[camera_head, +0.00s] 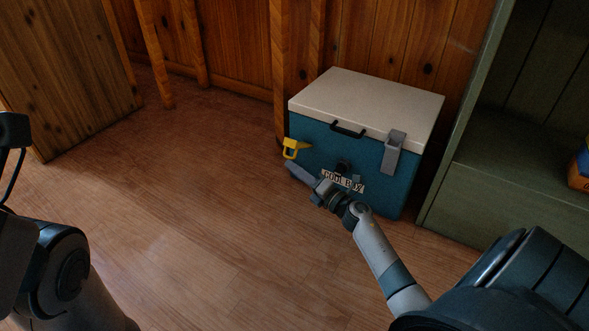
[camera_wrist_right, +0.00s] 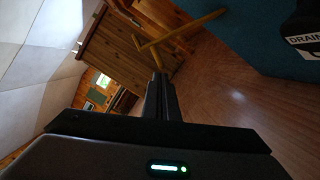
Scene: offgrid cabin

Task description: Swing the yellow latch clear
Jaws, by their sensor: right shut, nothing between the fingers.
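The cool box stands on the floor, with a teal body (camera_head: 387,196) and a closed white lid (camera_head: 365,97). The yellow latch (camera_head: 291,148) is at the left end of its front, below the lid, sticking out sideways past the left edge. In the right wrist view a yellow bar, apparently this latch (camera_wrist_right: 190,28), lies beyond the fingertips. My right gripper (camera_head: 292,167) is shut and empty, just below the latch; the wrist view shows its fingers together (camera_wrist_right: 160,80). I cannot tell whether they touch the latch. My left arm shows at the left edge; its fingers are out of frame.
A grey latch (camera_head: 394,153) lies across the lid seam on the right. A black handle (camera_head: 347,130) is on the front. A green shelf (camera_head: 480,180) stands close on the right, a wooden wall behind. The floor (camera_head: 170,190) to the left is clear.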

